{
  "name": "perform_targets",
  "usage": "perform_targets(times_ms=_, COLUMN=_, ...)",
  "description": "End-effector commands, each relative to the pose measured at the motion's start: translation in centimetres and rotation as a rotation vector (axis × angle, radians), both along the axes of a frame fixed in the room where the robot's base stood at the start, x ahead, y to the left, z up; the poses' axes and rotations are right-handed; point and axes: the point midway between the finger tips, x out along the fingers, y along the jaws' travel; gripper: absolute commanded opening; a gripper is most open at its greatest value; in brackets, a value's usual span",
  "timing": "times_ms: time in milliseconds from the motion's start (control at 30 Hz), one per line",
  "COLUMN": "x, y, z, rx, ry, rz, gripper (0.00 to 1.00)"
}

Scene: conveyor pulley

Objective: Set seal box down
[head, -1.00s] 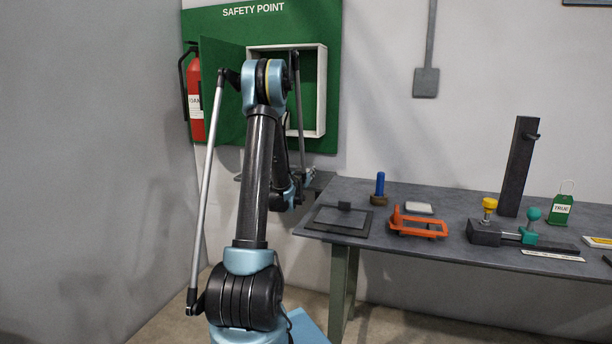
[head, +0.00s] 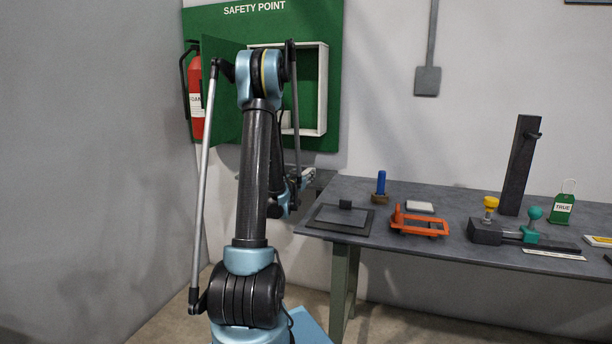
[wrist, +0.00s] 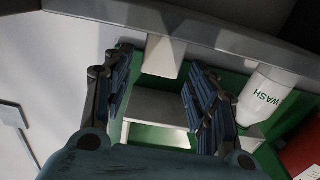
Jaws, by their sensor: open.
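In the wrist view, a small pale box (wrist: 163,57), which I take to be the seal box, rests against a grey shelf-like surface (wrist: 215,37) at the top of the picture. My gripper (wrist: 158,85) is open, with its dark ribbed fingers apart on the left and right. The box shows beyond and between the fingertips, and no finger visibly touches it. In the head view, my arm hides most of the gripper, and the box cannot be made out there.
A white bottle marked WASH (wrist: 264,95) is close to the right finger. The open white cabinet (head: 321,90) is on the green safety board (head: 332,25). The table (head: 460,260) on the right holds an orange frame (head: 420,226) and several other items.

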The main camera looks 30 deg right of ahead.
Motion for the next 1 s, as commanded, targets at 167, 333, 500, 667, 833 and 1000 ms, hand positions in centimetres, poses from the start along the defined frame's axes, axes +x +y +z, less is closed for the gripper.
perform_targets(times_ms=167, x=-2.0, y=2.3, z=0.0, rx=0.0, ry=0.0, rz=0.0, gripper=0.53)
perform_targets(times_ms=333, x=-3.1, y=3.7, z=0.0, rx=0.0, ry=0.0, rz=0.0, gripper=0.53)
perform_targets(times_ms=500, x=-3.6, y=4.4, z=0.4, rx=0.003, ry=0.004, rz=-0.004, gripper=0.53)
perform_targets(times_ms=667, x=-4.3, y=6.0, z=1.9, rx=0.023, ry=0.028, rz=-0.028, gripper=0.53)
perform_targets(times_ms=833, x=-5.9, y=8.5, z=3.4, rx=0.066, ry=0.085, rz=-0.06, gripper=0.53)
perform_targets(times_ms=1000, x=-7.8, y=11.4, z=4.0, rx=0.12, ry=0.163, rz=-0.078, gripper=0.53)
